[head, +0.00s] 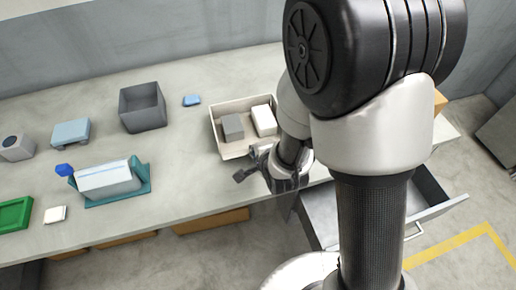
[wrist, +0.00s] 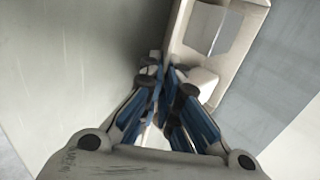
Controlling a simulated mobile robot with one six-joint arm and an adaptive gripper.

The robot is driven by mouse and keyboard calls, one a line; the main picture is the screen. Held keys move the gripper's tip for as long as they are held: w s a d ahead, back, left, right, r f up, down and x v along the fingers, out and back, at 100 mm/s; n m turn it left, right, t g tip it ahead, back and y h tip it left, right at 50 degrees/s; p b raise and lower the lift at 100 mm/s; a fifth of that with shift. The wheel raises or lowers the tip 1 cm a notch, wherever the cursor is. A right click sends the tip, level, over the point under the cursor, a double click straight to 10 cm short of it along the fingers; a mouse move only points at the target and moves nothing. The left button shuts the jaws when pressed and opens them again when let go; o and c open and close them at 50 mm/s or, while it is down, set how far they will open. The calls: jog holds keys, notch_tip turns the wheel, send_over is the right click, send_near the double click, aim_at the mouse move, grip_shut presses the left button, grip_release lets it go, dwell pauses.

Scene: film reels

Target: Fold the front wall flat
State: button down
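A shallow cream box (head: 214,128) stands on the table with a grey block (head: 232,127) and a white block (head: 264,120) in it. Its front side faces my arm and is partly hidden by my gripper. I cannot tell how upright the front wall stands. My gripper (head: 250,168) is at the box's front side, pointing down. In the wrist view my gripper (wrist: 164,66) has its blue fingers drawn together at the tips, with nothing clearly between them. The cream box (wrist: 254,28) shows just beyond and right of the fingertips; contact cannot be told.
A grey open bin (head: 143,110), a blue box (head: 71,133), a white-blue case on a teal holder (head: 140,180) and a green tray (head: 14,214) stand to the left. A grey drawer (head: 430,205) is pulled open below at right.

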dwell(0.4)
jog(key=c, duration=2.1)
grip_release()
jog(key=shift+r, duration=0.15)
notch_tip(320, 180, up, 9)
jog(key=shift+f, duration=0.2)
jog(key=shift+r, duration=0.55)
